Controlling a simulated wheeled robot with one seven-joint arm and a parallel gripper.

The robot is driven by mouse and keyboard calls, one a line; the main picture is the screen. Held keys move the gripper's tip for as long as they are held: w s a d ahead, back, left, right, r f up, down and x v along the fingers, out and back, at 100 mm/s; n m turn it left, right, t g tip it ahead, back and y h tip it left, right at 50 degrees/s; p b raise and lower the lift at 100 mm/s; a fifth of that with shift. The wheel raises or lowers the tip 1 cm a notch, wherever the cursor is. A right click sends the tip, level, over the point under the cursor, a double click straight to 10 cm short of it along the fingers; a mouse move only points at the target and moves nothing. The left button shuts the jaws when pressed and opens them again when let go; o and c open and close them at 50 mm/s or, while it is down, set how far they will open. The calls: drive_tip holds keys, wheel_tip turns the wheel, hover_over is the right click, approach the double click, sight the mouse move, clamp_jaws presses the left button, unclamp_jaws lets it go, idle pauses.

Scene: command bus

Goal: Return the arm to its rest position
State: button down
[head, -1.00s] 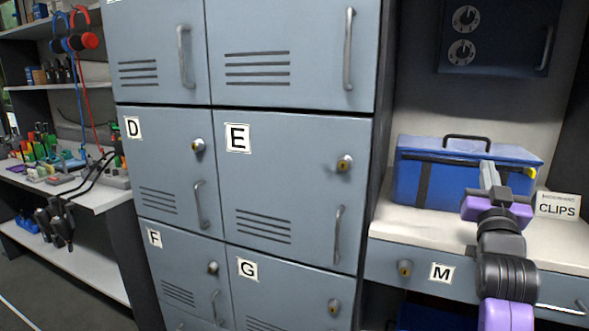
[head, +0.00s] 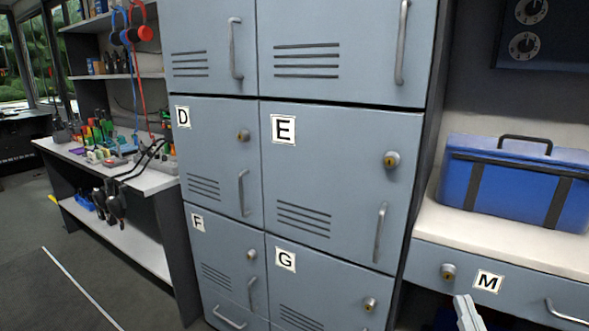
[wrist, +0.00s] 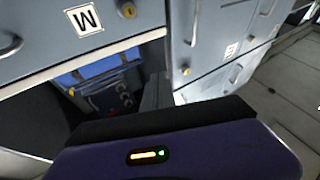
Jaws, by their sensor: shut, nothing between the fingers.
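The tip of my gripper (head: 467,312) shows at the bottom edge of the head view, in front of the drawer M front (head: 520,285). Its grey fingers are together with nothing between them. The rest of my arm is below the picture. In the wrist view, the purple housing of my gripper (wrist: 190,155) with a small lit indicator fills the bottom. The same drawer front (wrist: 40,30) shows upside down at the upper left there. My gripper looks apart from the drawer, though the exact gap is hard to tell.
Grey lockers D, E, F and G (head: 340,190) stand ahead. A blue bag (head: 515,185) sits on the white counter (head: 480,233) at right. A workbench (head: 150,181) with tools stands at left. Dark floor (head: 110,270) is open at lower left.

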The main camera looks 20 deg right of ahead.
drive_tip(key=s+a+f+n+g+y, duration=0.1)
drive_tip(key=s+a+f+g+y, duration=0.15)
drive_tip(key=s+a+f, duration=0.45)
drive_tip(key=s+a+f+n+g+y, duration=0.1)
drive_tip(key=s+a+f+y, duration=0.3)
drive_tip(key=s, duration=0.5)
drive_tip(key=s+a+f+n+g+y, duration=0.1)
drive_tip(key=s+a+f+g+y, duration=0.1)
drive_tip(key=s+a+f, duration=0.4)
wheel_tip(320, 180, up, 20)
drive_tip(key=s+a+p, duration=0.1)
drive_tip(key=p, duration=1.6)
drive_tip(key=shift+s, duration=0.35)
drive_tip(key=shift+f, duration=0.2)
